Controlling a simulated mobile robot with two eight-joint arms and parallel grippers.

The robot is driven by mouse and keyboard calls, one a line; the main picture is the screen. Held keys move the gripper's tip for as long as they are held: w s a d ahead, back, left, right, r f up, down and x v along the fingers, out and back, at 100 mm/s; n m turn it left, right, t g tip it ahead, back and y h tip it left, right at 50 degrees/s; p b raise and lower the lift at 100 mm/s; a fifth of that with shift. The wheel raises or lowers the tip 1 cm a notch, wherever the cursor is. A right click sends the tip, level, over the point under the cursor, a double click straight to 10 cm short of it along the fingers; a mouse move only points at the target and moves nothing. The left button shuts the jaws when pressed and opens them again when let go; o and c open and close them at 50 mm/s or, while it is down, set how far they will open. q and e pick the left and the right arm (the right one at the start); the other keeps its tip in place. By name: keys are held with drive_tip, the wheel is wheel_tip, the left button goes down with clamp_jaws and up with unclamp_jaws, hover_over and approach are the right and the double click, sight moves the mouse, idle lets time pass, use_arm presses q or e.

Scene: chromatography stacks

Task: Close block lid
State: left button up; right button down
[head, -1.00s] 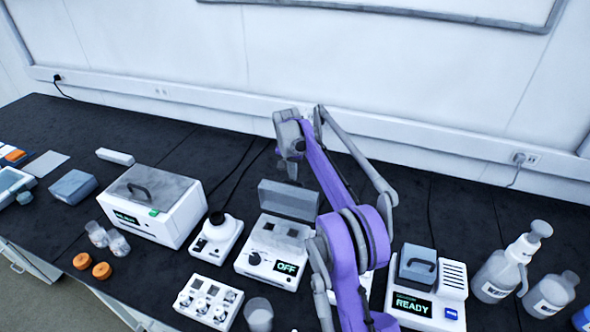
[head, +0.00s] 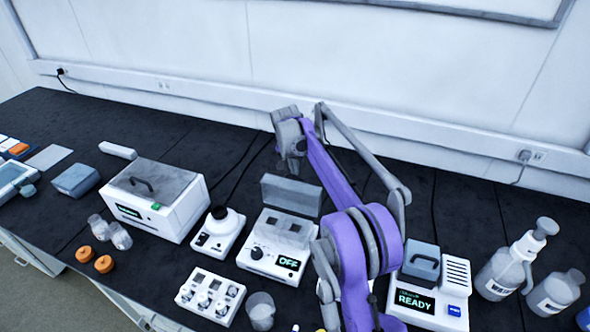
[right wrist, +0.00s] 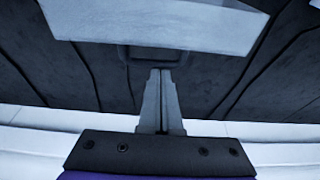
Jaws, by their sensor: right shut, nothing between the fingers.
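The block heater (head: 253,268) is a white box with a dial and a display reading OFF, at the middle of the bench in the head view. Its grey lid (head: 291,196) stands open, upright along the heater's back edge, leaving the wells uncovered. My right gripper (head: 296,172) is behind the lid, pointing down, its tips partly hidden by it. In the right wrist view my right gripper (right wrist: 160,74) is shut and empty, with the pale lid (right wrist: 150,22) just beyond the fingertips. Whether they touch is unclear. My left gripper is out of view.
A white READY device (head: 440,310) stands to the right, beyond my purple arm. A small round-topped device (head: 219,236) and a larger lidded box (head: 150,200) stand to the left. A vial rack (head: 210,295) and a clear beaker (head: 260,312) are in front.

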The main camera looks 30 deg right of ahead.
drive_tip(key=shift+s+a, duration=0.1)
drive_tip(key=shift+a, duration=0.1)
drive_tip(key=s+a+t+h+b, duration=0.1)
drive_tip(key=s+a, duration=0.1)
drive_tip(key=s+a+r+t+h+b, duration=0.1)
drive_tip(key=a+t+h, duration=0.1)
drive_tip(key=s+a+t+h+b, duration=0.1)
drive_tip(key=s+a+h+b, duration=0.1)
drive_tip(key=shift+s+a+r+t, duration=0.3)
drive_tip(key=shift+s+a+t, duration=0.05)
drive_tip(key=shift+t, duration=0.05)
drive_tip(key=t+h+b, duration=0.4)
drive_tip(key=h+b, duration=0.1)
approach(288, 182)
wheel_tip(288, 182, down, 2)
drive_tip(key=s+a, duration=0.1)
drive_tip(key=a, duration=0.1)
drive_tip(key=shift+s+a+f+b, duration=0.3)
drive_tip(key=shift+s+f+b, duration=0.35)
drive_tip(key=shift+f, duration=0.3)
drive_tip(key=shift+f, duration=0.1)
